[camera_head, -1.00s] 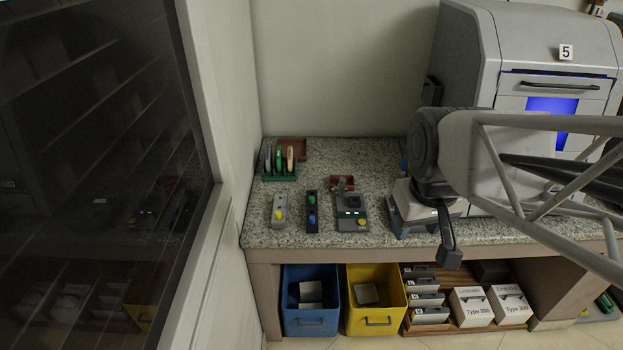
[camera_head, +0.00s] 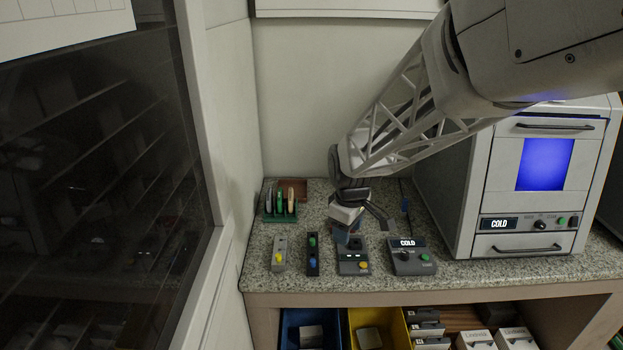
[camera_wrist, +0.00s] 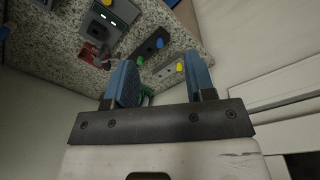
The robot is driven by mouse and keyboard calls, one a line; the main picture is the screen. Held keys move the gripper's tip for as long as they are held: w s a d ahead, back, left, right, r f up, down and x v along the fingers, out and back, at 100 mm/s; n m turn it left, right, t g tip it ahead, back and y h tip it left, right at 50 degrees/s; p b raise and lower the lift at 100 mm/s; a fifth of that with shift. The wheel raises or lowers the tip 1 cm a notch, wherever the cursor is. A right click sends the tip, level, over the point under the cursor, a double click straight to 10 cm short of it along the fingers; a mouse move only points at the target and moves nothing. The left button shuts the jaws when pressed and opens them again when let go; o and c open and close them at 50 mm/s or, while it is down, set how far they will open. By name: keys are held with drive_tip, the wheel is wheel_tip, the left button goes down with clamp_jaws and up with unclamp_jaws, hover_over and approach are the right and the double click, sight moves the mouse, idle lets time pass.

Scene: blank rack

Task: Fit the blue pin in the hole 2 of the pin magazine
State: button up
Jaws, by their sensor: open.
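A narrow black block (camera_head: 313,262) on the bench carries a green piece and a blue piece (camera_head: 313,262); the blue one also shows in the wrist view (camera_wrist: 160,43). I take the blue piece for the blue pin and cannot tell if the block is the pin magazine. A grey block (camera_head: 279,247) with a yellow piece lies to its left. Hole numbers are too small to read. My gripper (camera_head: 345,236) is above the bench, behind and right of the black block. In the wrist view my gripper (camera_wrist: 160,58) has its blue fingers apart, with nothing between them.
A grey box with a yellow button (camera_head: 353,262) and a COLD box (camera_head: 411,260) stand to the right. A green rack (camera_head: 280,217) with several upright pieces stands at the back left, near the wall. A red item (camera_wrist: 93,53) shows in the wrist view. A large machine (camera_head: 480,190) stands right.

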sight(313, 261)
drive_tip(key=w+a+f+n, duration=0.1)
drive_tip(key=w+a+f, duration=0.1)
drive_tip(key=w+f, duration=0.1)
drive_tip(key=w+a+f+n, duration=0.2)
drive_tip(key=w+a+f, duration=0.1)
drive_tip(key=f, duration=0.2)
drive_tip(key=w+a+f+n, duration=0.2)
drive_tip(key=w+f, duration=0.2)
drive_tip(key=shift+a+f+g, duration=0.35)
drive_tip(key=shift+a+g, duration=0.05)
drive_tip(key=shift+f, duration=1.3)
drive_tip(key=shift+a+f, duration=0.1)
drive_tip(key=shift+f, duration=2.5)
clamp_jaws()
